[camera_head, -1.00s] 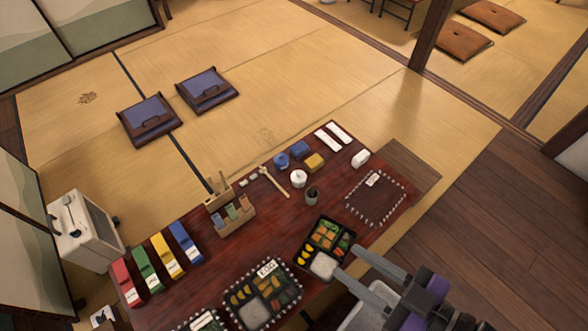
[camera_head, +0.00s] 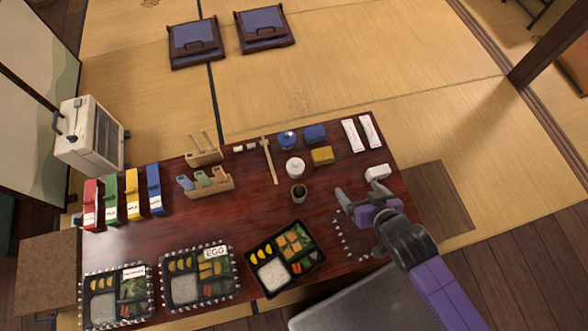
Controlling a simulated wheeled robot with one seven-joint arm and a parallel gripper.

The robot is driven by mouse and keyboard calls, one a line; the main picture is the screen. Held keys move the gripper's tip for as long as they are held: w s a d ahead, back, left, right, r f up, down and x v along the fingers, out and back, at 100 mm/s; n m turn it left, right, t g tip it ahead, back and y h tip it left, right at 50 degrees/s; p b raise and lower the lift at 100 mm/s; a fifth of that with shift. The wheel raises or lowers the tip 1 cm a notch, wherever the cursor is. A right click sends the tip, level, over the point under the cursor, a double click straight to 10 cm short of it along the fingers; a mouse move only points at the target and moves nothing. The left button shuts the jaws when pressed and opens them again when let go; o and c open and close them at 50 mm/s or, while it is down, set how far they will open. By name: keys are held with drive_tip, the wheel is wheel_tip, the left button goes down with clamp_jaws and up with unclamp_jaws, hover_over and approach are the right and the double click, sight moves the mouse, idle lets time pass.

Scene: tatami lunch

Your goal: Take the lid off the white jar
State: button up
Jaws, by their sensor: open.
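The white jar (camera_head: 295,167) stands upright on the dark red table, between a blue jar and a small dark cup. It looks small, and its lid appears to be on; the lid's edge is too small to make out clearly. My gripper (camera_head: 341,202) is open and empty, over the right part of the table. It is to the right of the white jar and nearer the front, apart from it. My purple and grey arm reaches in from the lower right and hides part of the dotted mat beneath it.
A blue lidded jar (camera_head: 287,139) stands behind the white jar, and a dark cup (camera_head: 298,193) stands in front. A yellow block (camera_head: 322,155) and a blue block (camera_head: 315,133) are close at right. A wooden spoon (camera_head: 268,160) lies left. Bento boxes (camera_head: 285,260) line the front.

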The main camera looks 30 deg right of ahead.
drive_tip(key=w+d+f+m+g+b, duration=0.2)
drive_tip(key=w+d+f+b, duration=0.1)
drive_tip(key=w+f, duration=0.5)
drive_tip(key=m+g+y+b, duration=0.2)
drive_tip(key=m+g+b, duration=0.4)
drive_tip(key=g+b, duration=0.1)
hover_over(296, 163)
drive_tip(key=shift+d+f, duration=0.15)
drive_tip(key=shift+f, duration=0.8)
drive_tip(key=shift+a+f+b, duration=0.15)
drive_tip(key=shift+f+b, duration=0.85)
drive_tip(key=shift+f, duration=0.9)
drive_tip(key=shift+a+f+b, duration=0.15)
drive_tip(key=shift+f+b, duration=0.8)
drive_tip(key=shift+f, duration=0.95)
drive_tip(key=shift+c, duration=0.5)
drive_tip(key=c, duration=1.3)
drive_tip(key=shift+r, duration=0.1)
drive_tip(key=shift+c, duration=0.2)
